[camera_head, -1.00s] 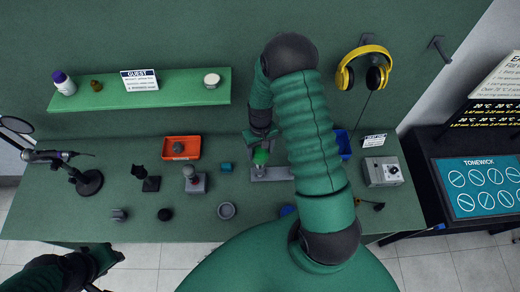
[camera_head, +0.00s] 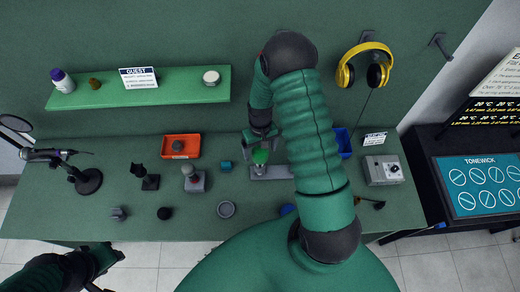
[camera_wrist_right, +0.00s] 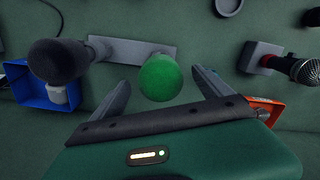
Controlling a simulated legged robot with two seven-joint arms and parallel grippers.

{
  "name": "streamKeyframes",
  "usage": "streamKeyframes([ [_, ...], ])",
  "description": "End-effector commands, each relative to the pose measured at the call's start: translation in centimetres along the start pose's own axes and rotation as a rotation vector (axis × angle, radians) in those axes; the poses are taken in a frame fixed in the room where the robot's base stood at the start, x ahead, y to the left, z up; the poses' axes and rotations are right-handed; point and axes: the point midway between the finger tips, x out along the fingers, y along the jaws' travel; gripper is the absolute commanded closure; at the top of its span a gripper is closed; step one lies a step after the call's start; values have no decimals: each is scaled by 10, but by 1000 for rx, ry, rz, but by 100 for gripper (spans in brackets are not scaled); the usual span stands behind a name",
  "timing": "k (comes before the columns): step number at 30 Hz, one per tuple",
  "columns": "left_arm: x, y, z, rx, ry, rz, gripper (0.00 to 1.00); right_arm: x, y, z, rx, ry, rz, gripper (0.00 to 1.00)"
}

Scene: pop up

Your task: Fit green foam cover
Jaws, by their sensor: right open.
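The round green foam cover (camera_head: 260,156) sits at the grey flat stand (camera_head: 272,173) on the bench. It also shows in the right wrist view (camera_wrist_right: 161,77), in front of the grey stand plate (camera_wrist_right: 140,50); what it sits on beneath is hidden. My right gripper (camera_head: 262,137) is above and around it in the head view. In the wrist view its two fingers are spread, one on each side of the green cover, with gaps showing. My left gripper (camera_head: 108,256) is off the bench's front edge at lower left, its jaws unclear.
An orange tray (camera_head: 167,153) and a blue bin (camera_head: 343,152) stand at the back of the bench. A dark foam-headed microphone (camera_wrist_right: 60,60) stands near the blue bin. Several microphone parts are on the left. A grey control box (camera_head: 382,178) is at right.

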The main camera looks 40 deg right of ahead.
Motion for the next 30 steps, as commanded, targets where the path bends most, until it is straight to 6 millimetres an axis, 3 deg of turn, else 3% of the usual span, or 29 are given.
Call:
streamKeyframes([
  [7,4,0,1,0,0,0,64,-14,0,-1,0,3,0,11],
  [21,27,0,6,0,0,0,64,-140,0,-2,1,5,0,11],
  [25,28,0,7,0,0,0,64,-160,0,-2,1,0,0,11],
  [30,28,0,7,0,0,0,64,-168,0,-2,0,-2,0,11],
])
